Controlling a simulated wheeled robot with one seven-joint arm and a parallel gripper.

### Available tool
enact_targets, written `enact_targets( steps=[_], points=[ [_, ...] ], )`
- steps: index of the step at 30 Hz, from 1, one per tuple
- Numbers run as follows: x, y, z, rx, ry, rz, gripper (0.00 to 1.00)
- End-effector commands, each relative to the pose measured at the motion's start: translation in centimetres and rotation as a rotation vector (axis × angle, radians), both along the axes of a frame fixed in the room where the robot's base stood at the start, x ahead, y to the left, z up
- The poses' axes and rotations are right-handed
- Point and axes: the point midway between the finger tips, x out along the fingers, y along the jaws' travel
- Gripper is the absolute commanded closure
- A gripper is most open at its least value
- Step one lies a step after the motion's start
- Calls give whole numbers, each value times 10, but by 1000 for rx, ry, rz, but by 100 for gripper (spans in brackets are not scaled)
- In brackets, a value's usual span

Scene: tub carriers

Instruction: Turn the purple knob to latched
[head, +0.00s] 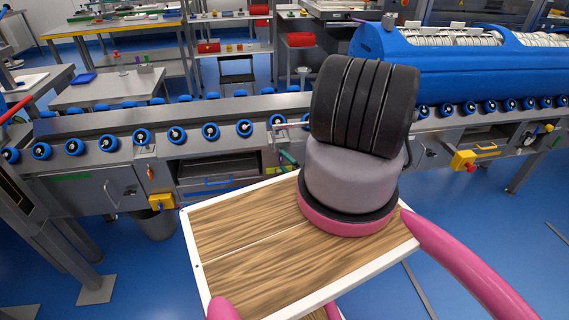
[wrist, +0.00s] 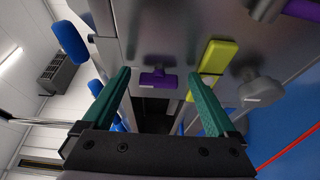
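The purple knob (wrist: 157,80) shows in the wrist view as a short bar, wide from left to right, on a short stem against a grey metal face. My gripper (wrist: 160,73) is open, with its two green fingers on either side of the knob in the picture. A gap shows between each finger and the knob. The distance in depth between the fingertips and the knob is hard to tell. I cannot read any latched mark. I cannot make out the gripper or this knob in the head view.
In the wrist view, a yellow-green block (wrist: 213,58), a grey knob (wrist: 260,90) and another purple part (wrist: 302,9) lie to the right. Blue rollers (wrist: 70,41) are at left. The head view shows a conveyor (head: 100,130) and a blue tank (head: 455,72).

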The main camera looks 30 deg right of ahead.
Motion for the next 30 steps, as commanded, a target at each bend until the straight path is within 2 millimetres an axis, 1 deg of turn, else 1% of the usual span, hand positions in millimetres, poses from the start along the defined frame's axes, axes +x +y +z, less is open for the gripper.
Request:
enact_targets(
  steps=[8, 11, 14, 21, 24, 27, 30],
  points=[
    [0, 1, 1, -1, -1, 2, 7],
    [-5, 0, 0, 0, 0, 1, 7],
    [-18, -2, 0, 0, 1, 0, 7],
    [-66, -8, -1, 1, 1, -2, 7],
    [-84, -10, 0, 1, 0, -1, 7],
    [-97, -11, -1, 1, 0, -1, 7],
    [-104, -12, -1, 0, 0, 0, 7]
  ],
)
